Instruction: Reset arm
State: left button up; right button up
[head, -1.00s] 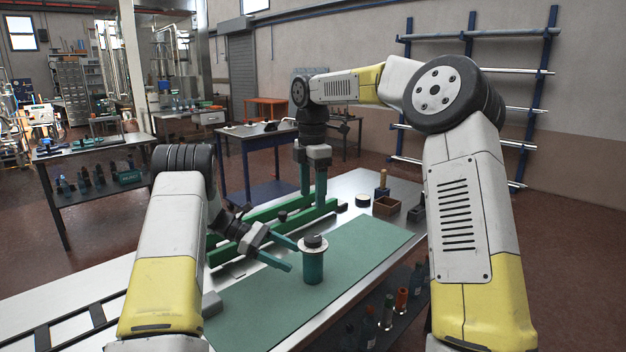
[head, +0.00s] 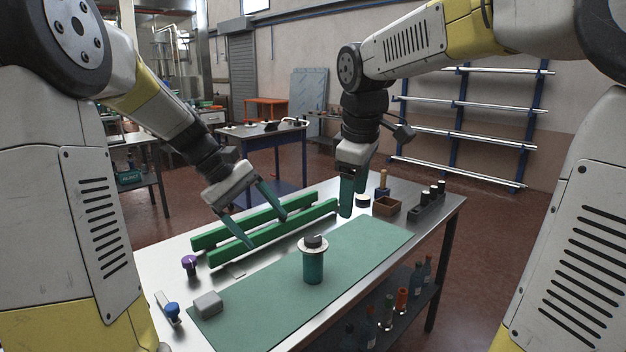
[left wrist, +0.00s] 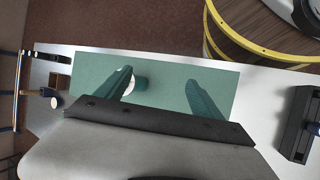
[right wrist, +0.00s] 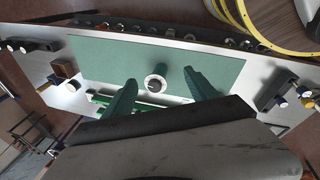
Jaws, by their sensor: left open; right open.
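My left gripper (head: 270,232) is open and empty above the table, in front of the green rails. Its two spread fingers also show in the left wrist view (left wrist: 159,77). My right gripper (head: 354,206) is open and empty above the far side of the table; its spread fingers show in the right wrist view (right wrist: 159,76). A green cylinder with a pale flange and dark cap (head: 313,262) stands upright on the green mat (head: 255,308), apart from both grippers. In the left wrist view it is partly hidden behind a finger.
Two green rails (head: 300,224) lie along the table's (head: 184,262) back. A grey block (head: 208,304), purple-topped knob (head: 190,263) and blue-topped piece (head: 171,309) are at the left. A brown box (head: 387,206) and black holder (head: 428,208) stand at the far right.

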pick_arm(q)
jog(key=s+a+r+m+t+y, duration=0.1)
jog(key=s+m+t+y, duration=0.1)
jog(key=s, duration=0.6)
jog(key=s+a+r+m+t+y, duration=0.2)
jog(key=s+m+t, duration=0.2)
jog(key=s+m, duration=0.2)
jog(key=shift+s+y, duration=0.4)
jog(key=shift+s, duration=0.55)
pick_arm(e)
jog(key=s+d+f+m+t+y, duration=0.1)
jog(key=s+d+f+m, duration=0.1)
jog(key=s+m, duration=0.4)
jog(key=s+d+f+m+t+y, duration=0.1)
jog(key=s+d+f+m+t, duration=0.1)
jog(key=s+d+m, duration=0.2)
jog(key=s+m, duration=0.2)
jog(key=s, duration=0.2)
jog(key=shift+s+f, duration=0.2)
jog(key=shift+s, duration=0.2)
